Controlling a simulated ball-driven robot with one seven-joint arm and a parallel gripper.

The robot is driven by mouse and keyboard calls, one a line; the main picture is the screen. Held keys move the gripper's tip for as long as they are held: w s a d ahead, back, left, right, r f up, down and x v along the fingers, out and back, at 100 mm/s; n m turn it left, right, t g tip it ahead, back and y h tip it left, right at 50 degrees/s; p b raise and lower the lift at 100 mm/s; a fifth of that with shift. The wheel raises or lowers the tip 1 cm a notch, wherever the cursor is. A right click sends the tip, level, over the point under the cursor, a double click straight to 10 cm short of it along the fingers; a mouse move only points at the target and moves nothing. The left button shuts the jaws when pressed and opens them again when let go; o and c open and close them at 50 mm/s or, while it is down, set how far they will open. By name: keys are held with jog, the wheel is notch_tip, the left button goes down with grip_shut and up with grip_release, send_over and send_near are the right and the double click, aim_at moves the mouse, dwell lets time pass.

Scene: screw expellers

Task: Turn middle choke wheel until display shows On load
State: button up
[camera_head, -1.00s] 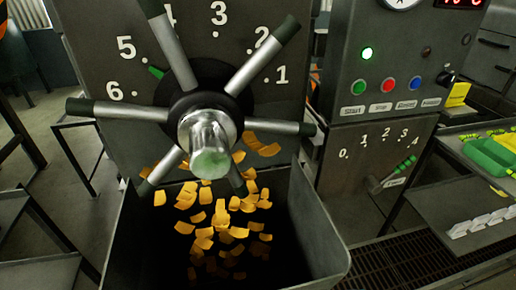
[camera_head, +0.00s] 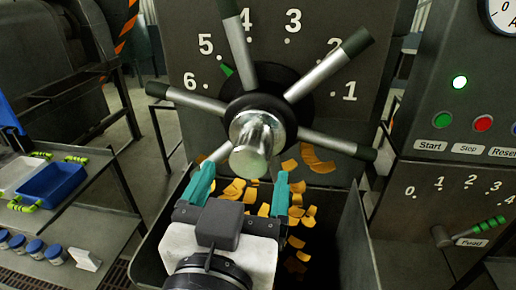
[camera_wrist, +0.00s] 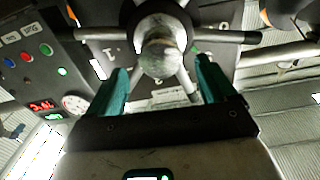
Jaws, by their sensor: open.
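The choke wheel (camera_head: 256,140) has a bright metal hub and several spokes with dark grips, on a dark panel numbered 1 to 6. Its green pointer (camera_head: 226,70) lies between 5 and 6, nearer 5. My gripper (camera_head: 241,184) is open below the hub, its teal fingers apart and nothing between them. In the wrist view the hub (camera_wrist: 160,55) is ahead of the open fingers (camera_wrist: 164,92). Contact with the wheel cannot be told. A red display (camera_wrist: 41,105) shows in the wrist view, too small to read.
A control panel (camera_head: 460,120) with a lit green lamp and buttons stands at the right, above a feed lever (camera_head: 470,231). A bin (camera_head: 350,235) with orange flakes is under the wheel. A shelf at the left holds a blue tray (camera_head: 50,185) and several jars.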

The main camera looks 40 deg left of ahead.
aim_at(248, 166)
jog(key=p+x, duration=0.1)
jog(key=x, duration=0.5)
jog(key=shift+w+a, duration=0.2)
jog(key=shift+w, duration=0.1)
jog(key=shift+c, duration=0.4)
jog(key=c, duration=1.4)
jog(key=shift+f, duration=0.1)
jog(key=shift+b, duration=0.35)
jog(key=m+b, duration=0.3)
jog(key=shift+f, duration=0.1)
jog(key=shift+m+b, duration=0.8)
jog(key=shift+m, duration=0.6)
